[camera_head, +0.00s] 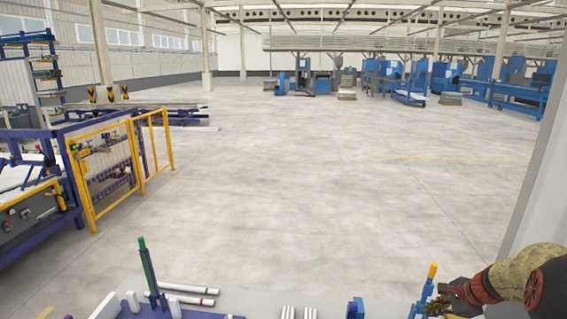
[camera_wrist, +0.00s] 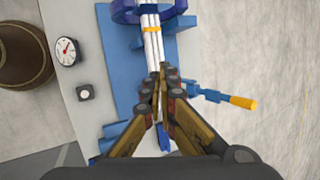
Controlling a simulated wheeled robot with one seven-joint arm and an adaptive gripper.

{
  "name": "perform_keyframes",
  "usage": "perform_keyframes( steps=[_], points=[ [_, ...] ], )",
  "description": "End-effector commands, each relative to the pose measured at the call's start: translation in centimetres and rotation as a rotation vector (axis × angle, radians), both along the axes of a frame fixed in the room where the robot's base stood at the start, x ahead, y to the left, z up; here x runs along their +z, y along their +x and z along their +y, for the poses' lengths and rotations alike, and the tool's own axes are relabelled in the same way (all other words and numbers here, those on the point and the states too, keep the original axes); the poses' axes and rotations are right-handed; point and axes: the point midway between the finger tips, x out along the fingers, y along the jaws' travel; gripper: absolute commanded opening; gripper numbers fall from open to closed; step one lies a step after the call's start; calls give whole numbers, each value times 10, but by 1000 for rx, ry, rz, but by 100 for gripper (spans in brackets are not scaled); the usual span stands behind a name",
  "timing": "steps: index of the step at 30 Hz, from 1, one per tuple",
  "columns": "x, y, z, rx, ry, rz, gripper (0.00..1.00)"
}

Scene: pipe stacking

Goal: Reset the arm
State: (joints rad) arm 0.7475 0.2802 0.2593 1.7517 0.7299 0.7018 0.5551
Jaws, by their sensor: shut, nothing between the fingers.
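My gripper (camera_head: 437,303) is at the lower right of the head view, at the end of my arm, over the right part of the worktable (camera_head: 250,300). In the wrist view my gripper (camera_wrist: 160,76) has its fingertips together with nothing between them. White pipes (camera_wrist: 152,45) with a yellow band lie beyond the fingertips on a blue surface. Whether the fingertips touch them I cannot tell. A blue bar with a yellow end (camera_wrist: 242,102) sticks out just right of the fingers; a yellow-topped blue post (camera_head: 432,271) stands beside my gripper in the head view.
A green upright rod (camera_head: 147,262) and white pipes (camera_head: 185,289) are on the table's left. A yellow fence (camera_head: 105,170) stands left; the middle floor is clear.

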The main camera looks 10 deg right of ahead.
Motion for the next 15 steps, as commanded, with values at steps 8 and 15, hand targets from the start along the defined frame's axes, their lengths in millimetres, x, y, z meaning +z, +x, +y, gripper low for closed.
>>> perform_keyframes(
  steps=[8, 15],
  points=[
    [-8, -87, 134, 683, -284, 79, 0],
    [-25, -166, 214, 1142, -507, 114, 0]
  ],
)
